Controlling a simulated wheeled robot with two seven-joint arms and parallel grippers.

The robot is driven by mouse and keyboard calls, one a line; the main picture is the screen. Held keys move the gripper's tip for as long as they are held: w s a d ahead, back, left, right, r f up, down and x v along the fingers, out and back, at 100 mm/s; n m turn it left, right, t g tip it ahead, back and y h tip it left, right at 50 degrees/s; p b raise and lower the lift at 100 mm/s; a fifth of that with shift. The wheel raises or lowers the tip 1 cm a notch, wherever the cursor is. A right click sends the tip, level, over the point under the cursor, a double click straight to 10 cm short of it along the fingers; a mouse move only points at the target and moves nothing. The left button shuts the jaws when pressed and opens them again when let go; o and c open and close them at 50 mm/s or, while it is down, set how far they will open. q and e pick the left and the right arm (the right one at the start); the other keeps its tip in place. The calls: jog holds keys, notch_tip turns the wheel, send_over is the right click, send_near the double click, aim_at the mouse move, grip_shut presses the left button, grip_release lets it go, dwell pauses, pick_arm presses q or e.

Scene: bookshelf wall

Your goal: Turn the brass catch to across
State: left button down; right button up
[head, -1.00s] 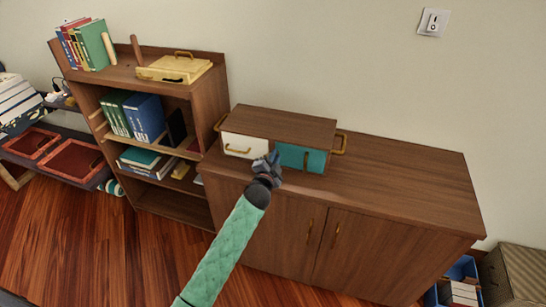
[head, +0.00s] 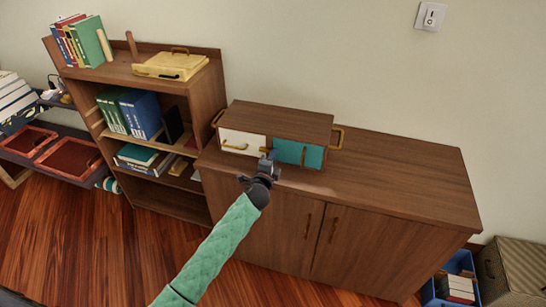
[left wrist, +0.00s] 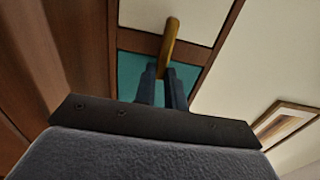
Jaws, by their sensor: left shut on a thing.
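The small wooden box (head: 282,119) on the sideboard has a white door (head: 232,135) on the left and a teal door (head: 313,158) on the right. My left gripper (head: 269,156) is at the seam between the doors. In the left wrist view my fingers (left wrist: 164,88) are shut on the brass catch (left wrist: 171,40). The catch reaches from the teal panel (left wrist: 132,68) over the wooden strip onto the white panel (left wrist: 140,14), slightly slanted. Its gripped end is hidden by the fingers. In the head view my gripper hides the catch. My right gripper is not in view.
The box stands on a wooden sideboard (head: 400,180) with clear top to its right. A bookshelf (head: 206,92) with books and a yellow case (head: 170,66) stands to the left. Brass handles stick out from the box's ends. A blue crate (head: 455,270) is on the floor at the right.

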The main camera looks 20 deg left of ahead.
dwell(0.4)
pick_arm(q)
jog(key=c, duration=1.6)
grip_release()
jog(key=shift+o, duration=0.7)
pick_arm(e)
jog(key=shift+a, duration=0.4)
